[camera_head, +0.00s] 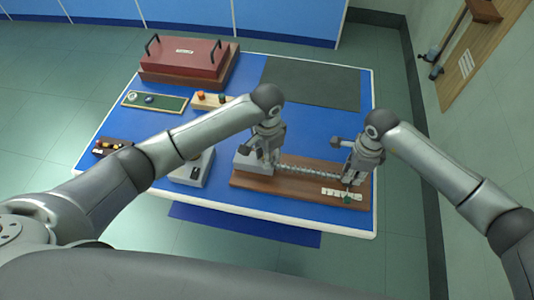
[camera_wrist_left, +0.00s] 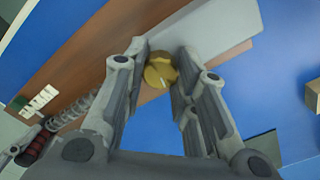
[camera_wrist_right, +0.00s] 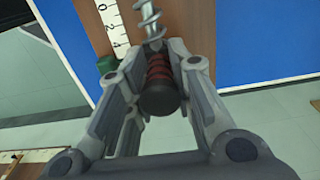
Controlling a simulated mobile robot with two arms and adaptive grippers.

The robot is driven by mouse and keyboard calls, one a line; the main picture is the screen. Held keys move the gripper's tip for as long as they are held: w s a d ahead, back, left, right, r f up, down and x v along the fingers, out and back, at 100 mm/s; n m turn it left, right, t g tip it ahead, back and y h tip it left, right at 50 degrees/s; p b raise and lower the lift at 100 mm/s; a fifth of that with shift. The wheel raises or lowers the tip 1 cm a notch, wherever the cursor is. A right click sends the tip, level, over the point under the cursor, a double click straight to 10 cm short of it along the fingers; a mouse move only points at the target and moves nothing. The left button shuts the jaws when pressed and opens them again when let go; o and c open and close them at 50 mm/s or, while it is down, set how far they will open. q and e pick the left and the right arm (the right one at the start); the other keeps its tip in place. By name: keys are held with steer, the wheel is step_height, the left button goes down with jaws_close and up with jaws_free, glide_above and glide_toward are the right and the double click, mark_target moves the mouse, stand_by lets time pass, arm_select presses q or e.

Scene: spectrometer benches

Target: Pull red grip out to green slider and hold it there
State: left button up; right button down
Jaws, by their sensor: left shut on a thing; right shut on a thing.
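The red grip (camera_wrist_right: 158,72), with a dark end, is on the end of a metal spring (camera_wrist_right: 150,18). My right gripper (camera_wrist_right: 160,85) is shut around this grip. The green slider (camera_wrist_right: 108,64) sits at the end of a white scale (camera_wrist_right: 112,25), just beside the grip and roughly level with it; exact alignment is unclear. The slider also shows in the head view (camera_head: 347,199). My left gripper (camera_wrist_left: 160,80) is shut on a brass knob (camera_wrist_left: 160,70) at the grey block (camera_head: 255,161). The spring's coils run stretched between the two grippers (camera_head: 310,171).
The wooden board (camera_head: 285,190) lies along the front right of the blue table (camera_head: 225,205). A grey box (camera_head: 192,170) stands left of it. A dark mat (camera_head: 310,83), a red lidded case (camera_head: 188,58) and a green tray (camera_head: 155,102) are farther back.

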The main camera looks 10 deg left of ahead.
arm_select(q)
steer(key=m, duration=0.6)
steer(key=shift+w, duration=0.1)
steer(key=shift+m, duration=0.3)
stand_by(0.3)
steer(key=o, duration=1)
steer(key=shift+o, duration=0.2)
steer(key=shift+r, duration=0.1)
step_height(320, 180, up, 12)
